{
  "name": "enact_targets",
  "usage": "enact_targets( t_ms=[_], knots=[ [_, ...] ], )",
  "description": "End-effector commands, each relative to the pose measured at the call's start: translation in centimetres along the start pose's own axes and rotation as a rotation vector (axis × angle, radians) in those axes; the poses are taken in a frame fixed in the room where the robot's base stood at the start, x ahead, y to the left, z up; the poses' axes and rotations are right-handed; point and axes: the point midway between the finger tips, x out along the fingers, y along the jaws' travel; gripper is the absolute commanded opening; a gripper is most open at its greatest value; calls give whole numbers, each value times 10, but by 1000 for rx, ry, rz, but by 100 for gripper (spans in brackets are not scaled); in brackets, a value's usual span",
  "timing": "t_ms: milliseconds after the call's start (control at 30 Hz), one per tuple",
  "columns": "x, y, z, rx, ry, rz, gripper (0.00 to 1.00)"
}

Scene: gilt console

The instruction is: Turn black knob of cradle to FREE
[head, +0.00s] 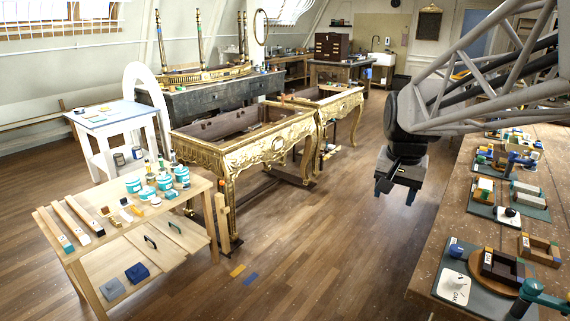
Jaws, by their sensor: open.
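My gripper (395,192) hangs in mid-air over the floor, left of the long workbench (424,262). Its blue-tipped fingers are apart and nothing shows between them. On the near end of the bench, a dark wooden cradle (502,268) sits on a round brown base. A white plate beside it carries a black knob (456,278). Farther along, a second white plate carries another black knob (510,212). My gripper is well apart from both knobs. Which way either knob points cannot be told.
Green clamps (532,287), blue clamps and a wooden frame (540,249) crowd the bench. A gilt console (245,152) stands mid-room. A low wooden table (150,235) with paint pots is at left. The floor between console and bench is mostly open.

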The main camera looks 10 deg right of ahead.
Motion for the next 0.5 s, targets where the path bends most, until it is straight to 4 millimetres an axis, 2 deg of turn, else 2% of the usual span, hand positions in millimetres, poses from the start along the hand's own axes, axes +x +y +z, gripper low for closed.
enact_targets(
  t_ms=[100, 267, 500],
  knots=[
    [3, 10, -34, 77, -8, 9, 60],
    [9, 26, -77, 181, -18, 20, 60],
    [21, 57, -140, 337, -33, 36, 60]
  ],
)
